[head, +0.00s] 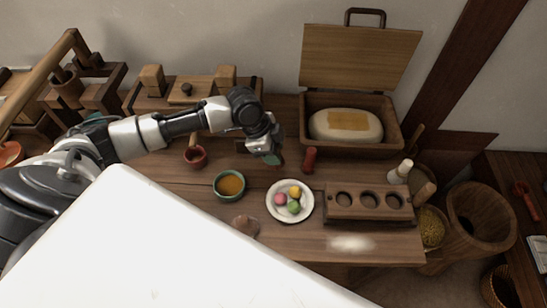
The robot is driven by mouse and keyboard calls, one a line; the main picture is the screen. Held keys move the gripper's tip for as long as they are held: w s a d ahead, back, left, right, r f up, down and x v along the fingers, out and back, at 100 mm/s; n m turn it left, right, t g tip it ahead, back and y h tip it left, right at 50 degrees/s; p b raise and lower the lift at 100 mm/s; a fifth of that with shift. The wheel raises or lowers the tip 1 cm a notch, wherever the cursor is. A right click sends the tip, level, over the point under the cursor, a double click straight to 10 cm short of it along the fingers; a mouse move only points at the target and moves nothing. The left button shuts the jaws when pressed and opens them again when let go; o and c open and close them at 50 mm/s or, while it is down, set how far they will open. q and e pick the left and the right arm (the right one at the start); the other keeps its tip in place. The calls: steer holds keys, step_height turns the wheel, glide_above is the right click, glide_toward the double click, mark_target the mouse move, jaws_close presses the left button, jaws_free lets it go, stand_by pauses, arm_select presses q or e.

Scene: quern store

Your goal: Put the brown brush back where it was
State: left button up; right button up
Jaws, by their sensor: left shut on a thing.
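My left gripper (271,157) reaches in from the left and hangs over the middle of the table, pointing down. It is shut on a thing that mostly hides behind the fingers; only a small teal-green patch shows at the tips. I cannot tell whether this is the brown brush. A brownish lump (246,225) at the table's front edge is partly hidden by a white part; I cannot tell what it is. My right gripper is not in view.
Near the gripper are a red upright piece (310,160), a red bowl (195,157), a green-rimmed bowl (229,197) and a plate (271,209) of coloured balls. A holed wooden rack (340,212) stands right. An open box (397,146) with a pale loaf stands behind.

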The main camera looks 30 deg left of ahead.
arm_select(q)
steer(key=shift+f, duration=1.85)
steer(key=shift+f, duration=0.1)
steer(key=o, duration=0.9)
steer(key=v, duration=1.2)
steer(key=shift+d, duration=0.1)
